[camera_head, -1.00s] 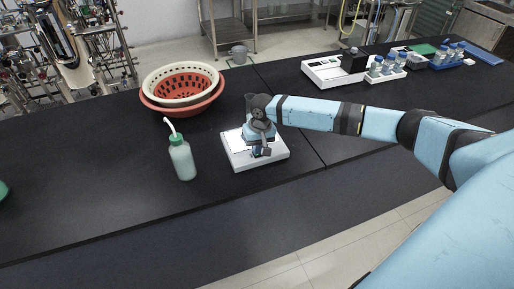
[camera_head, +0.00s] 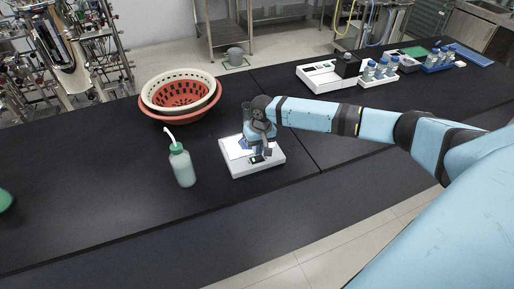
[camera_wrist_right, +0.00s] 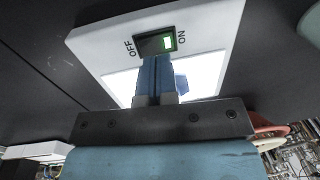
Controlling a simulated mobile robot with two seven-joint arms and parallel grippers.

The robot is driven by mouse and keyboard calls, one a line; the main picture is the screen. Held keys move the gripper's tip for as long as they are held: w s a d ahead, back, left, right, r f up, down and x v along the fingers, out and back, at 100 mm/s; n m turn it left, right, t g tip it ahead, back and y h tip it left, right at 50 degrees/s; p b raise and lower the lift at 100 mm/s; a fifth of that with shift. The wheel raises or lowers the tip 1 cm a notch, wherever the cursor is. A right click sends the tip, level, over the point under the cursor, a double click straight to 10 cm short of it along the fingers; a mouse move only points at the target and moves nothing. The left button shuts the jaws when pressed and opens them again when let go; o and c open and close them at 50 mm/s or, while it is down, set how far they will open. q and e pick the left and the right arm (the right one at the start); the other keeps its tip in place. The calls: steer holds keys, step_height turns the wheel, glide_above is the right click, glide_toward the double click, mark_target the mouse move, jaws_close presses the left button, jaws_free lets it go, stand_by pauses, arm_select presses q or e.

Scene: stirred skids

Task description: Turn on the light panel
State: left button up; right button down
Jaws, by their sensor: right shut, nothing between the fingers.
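The light panel (camera_head: 273,163) is a flat white box on the black bench, with a bright white face. In the right wrist view the panel (camera_wrist_right: 205,35) shows a dark rocker switch between the marks OFF and ON. The switch (camera_wrist_right: 167,42) shows a lit green-white patch at its ON end. My right gripper (camera_wrist_right: 158,62) is shut and empty, its blue fingertips at the switch's lower edge; contact cannot be told. In the head view my right gripper (camera_head: 255,150) is over the panel, partly hidden by its wrist. My left gripper is out of view.
A green-capped wash bottle (camera_head: 183,166) stands left of the panel. A cream basket nested in a red one (camera_head: 180,93) sits behind it. A white instrument (camera_head: 320,76) and several blue-capped bottles (camera_head: 382,67) stand at the back right. The bench's front edge is close to the panel.

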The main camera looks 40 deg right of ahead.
step_height(320, 180, up, 2)
steer(key=shift+r+p, duration=0.2)
steer(key=shift+p, duration=0.5)
step_height(320, 180, up, 3)
steer(key=a+b, duration=0.1)
arm_select(q)
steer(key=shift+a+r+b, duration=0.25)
steer(key=shift+b, duration=0.35)
arm_select(e)
step_height(320, 180, up, 6)
steer(key=r, duration=0.1)
glide_above(255, 159)
steer(key=shift+w+a+f, duration=0.1)
steer(key=shift+a+f, duration=0.15)
steer(key=shift+a, duration=0.05)
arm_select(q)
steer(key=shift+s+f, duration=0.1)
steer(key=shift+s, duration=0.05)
